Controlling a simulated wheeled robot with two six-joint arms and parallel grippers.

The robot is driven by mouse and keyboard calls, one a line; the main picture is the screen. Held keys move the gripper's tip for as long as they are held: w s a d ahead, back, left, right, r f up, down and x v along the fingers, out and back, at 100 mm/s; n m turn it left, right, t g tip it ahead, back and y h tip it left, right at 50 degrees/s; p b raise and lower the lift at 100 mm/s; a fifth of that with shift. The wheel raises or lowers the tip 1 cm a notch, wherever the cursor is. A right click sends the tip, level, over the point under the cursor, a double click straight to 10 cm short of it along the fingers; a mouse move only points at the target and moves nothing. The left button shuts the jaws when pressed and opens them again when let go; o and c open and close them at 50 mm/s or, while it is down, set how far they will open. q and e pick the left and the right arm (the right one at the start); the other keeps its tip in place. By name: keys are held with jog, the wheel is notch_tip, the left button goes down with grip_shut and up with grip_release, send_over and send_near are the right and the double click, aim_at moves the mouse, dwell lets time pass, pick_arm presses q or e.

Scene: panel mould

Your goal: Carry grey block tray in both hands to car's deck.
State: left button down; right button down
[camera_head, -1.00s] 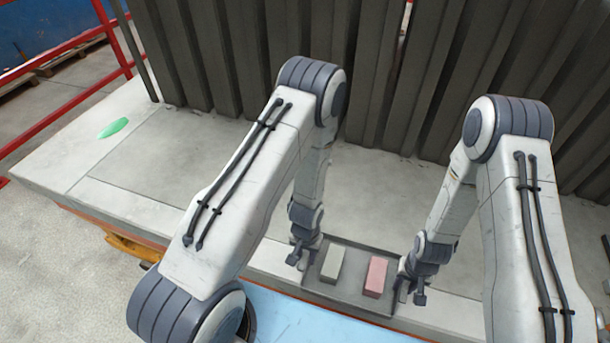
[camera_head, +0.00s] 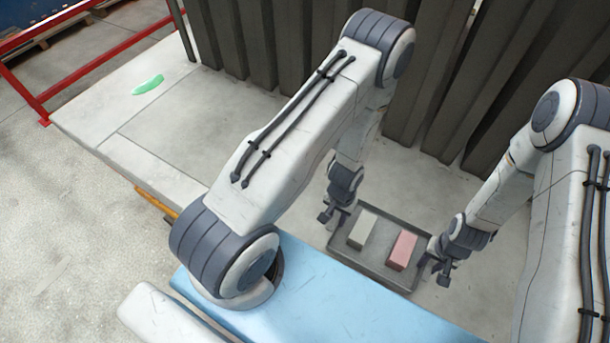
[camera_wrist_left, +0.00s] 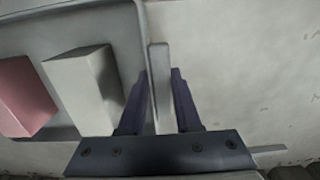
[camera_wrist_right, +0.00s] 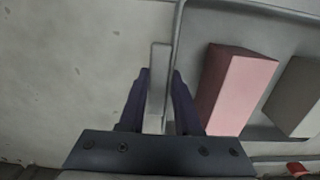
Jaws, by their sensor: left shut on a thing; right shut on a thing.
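The shallow grey tray (camera_head: 368,271) is level between my two grippers near the front edge of a pale slab. It carries a whitish-grey block (camera_head: 362,230) on the left and a pink block (camera_head: 403,250) on the right. My left gripper (camera_head: 336,214) is shut on the tray's left handle, an upright bar (camera_wrist_left: 158,88) between its fingers. My right gripper (camera_head: 436,268) is shut on the right handle (camera_wrist_right: 158,80). Any gap between tray and slab is unclear. I cannot tell which surface is the car's deck.
The pale slab (camera_head: 240,120) extends behind and left, with a green patch (camera_head: 148,85) on it. Dark ribbed panels (camera_head: 300,60) stand upright along its back. A red railing (camera_head: 75,95) is at far left. Open concrete floor (camera_head: 70,230) lies at lower left.

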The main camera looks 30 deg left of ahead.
pick_arm(q)
jog(key=shift+f, duration=0.15)
pick_arm(e)
jog(key=shift+f, duration=0.15)
